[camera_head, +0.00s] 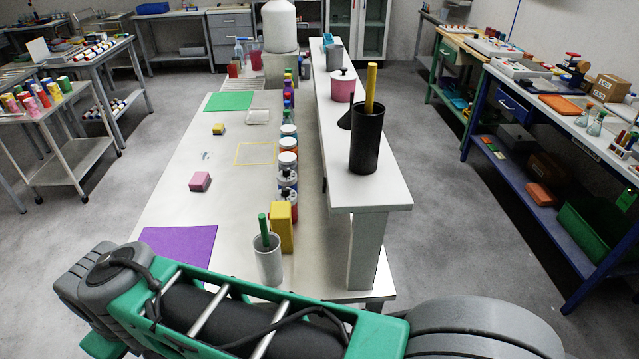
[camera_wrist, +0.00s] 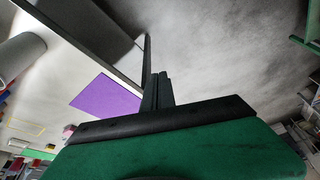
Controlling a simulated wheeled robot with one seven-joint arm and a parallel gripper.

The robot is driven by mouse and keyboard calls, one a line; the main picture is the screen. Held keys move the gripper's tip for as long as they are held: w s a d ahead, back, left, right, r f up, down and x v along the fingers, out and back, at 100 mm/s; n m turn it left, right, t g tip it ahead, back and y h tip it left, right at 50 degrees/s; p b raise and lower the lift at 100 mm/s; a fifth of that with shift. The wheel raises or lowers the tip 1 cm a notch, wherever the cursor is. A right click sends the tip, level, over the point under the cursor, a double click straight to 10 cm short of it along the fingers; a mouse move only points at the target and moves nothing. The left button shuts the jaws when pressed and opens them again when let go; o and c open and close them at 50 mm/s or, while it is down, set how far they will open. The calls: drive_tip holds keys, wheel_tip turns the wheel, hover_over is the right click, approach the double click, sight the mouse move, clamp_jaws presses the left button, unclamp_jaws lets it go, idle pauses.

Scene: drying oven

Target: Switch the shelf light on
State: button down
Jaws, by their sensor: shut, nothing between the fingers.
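The long white raised shelf (camera_head: 372,194) runs away from me above the work table in the head view. I cannot make out a light or its switch on it; its underside is hidden from above. In the wrist view my gripper (camera_wrist: 157,78) is shut and empty, its dark fingers close together over a grey background. The gripper does not show in the head view, where only my arm crosses the bottom. I cannot tell exactly how far the fingers are from the shelf.
On the shelf stand a black cup (camera_head: 364,143) with a yellow stick and a pink pot (camera_head: 342,88). Below it, a white cup (camera_head: 268,265), a yellow block (camera_head: 281,228) and several jars line the table. A purple mat (camera_head: 178,247) lies left; a pink block (camera_head: 200,181) is beyond it.

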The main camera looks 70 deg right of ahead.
sight(324, 185)
drive_tip(key=w+d+r+m+g+h+p, duration=0.1)
drive_tip(key=w+d+r+m+h, duration=0.25)
drive_tip(key=d, duration=0.85)
drive_tip(key=d+r+m+g+h+p, duration=0.15)
drive_tip(key=d+r+m, duration=0.45)
drive_tip(key=d, duration=0.7)
drive_tip(key=s+d+r+m+g+h, duration=0.1)
drive_tip(key=s+d+r+m+g, duration=0.4)
drive_tip(key=s+d, duration=0.5)
drive_tip(key=shift+d+r+m, duration=0.45)
drive_tip(key=shift+d+r, duration=0.1)
drive_tip(key=shift+d, duration=0.2)
drive_tip(key=s+d+f, duration=0.6)
drive_tip(key=f, duration=0.2)
drive_tip(key=shift+s+d+b, duration=0.25)
drive_tip(key=shift+s+b, duration=0.1)
drive_tip(key=shift+b, duration=0.05)
drive_tip(key=shift+t, duration=0.25)
